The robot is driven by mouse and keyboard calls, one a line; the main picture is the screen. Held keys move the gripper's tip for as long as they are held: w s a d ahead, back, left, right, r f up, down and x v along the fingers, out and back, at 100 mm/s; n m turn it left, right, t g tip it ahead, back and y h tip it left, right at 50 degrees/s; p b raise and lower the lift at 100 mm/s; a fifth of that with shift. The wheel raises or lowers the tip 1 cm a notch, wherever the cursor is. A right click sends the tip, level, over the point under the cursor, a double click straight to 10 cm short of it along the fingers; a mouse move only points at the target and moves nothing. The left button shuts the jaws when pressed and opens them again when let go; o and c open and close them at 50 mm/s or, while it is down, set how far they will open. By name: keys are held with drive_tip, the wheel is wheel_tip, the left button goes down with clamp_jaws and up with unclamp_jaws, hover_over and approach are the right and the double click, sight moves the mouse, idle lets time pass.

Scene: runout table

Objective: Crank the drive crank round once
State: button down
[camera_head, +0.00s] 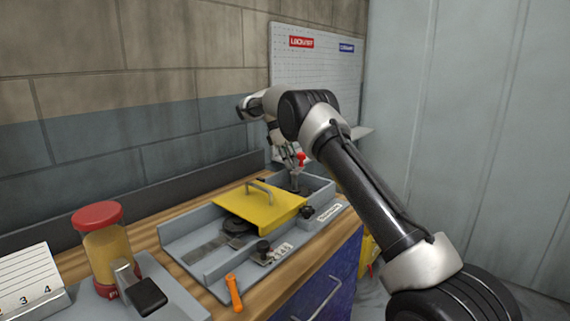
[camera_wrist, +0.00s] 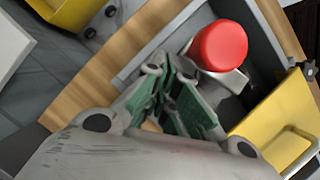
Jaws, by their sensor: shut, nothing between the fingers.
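A red round knob (camera_head: 301,158) sits on a short grey metal piece at the far right end of the grey runout table (camera_head: 187,222); it looks like the drive crank, but its full shape is hidden. In the wrist view the red knob (camera_wrist: 220,45) is large, up and right of my fingers, with the grey metal under it. My gripper (camera_head: 290,152) is shut and empty, beside the knob. Its green-padded fingers (camera_wrist: 172,92) show close to the knob in the wrist view; I cannot tell whether they touch it.
A yellow cover (camera_head: 262,207) with a grey handle lies over the grey bed; it also shows in the wrist view (camera_wrist: 278,112). Black knobs and an orange handle (camera_head: 234,292) are along the front. A red-topped jar (camera_head: 104,245) stands left. A pegboard (camera_head: 315,75) and walls are behind.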

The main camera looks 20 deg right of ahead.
drive_tip(key=shift+s+d+r, duration=0.1)
drive_tip(key=shift+s+d, duration=0.25)
drive_tip(key=shift+d, duration=0.4)
drive_tip(key=shift+s+d, duration=0.3)
drive_tip(key=shift+d, duration=0.45)
drive_tip(key=shift+s+d+m, duration=0.35)
drive_tip(key=shift+d+m, duration=0.15)
drive_tip(key=shift+m, duration=0.3)
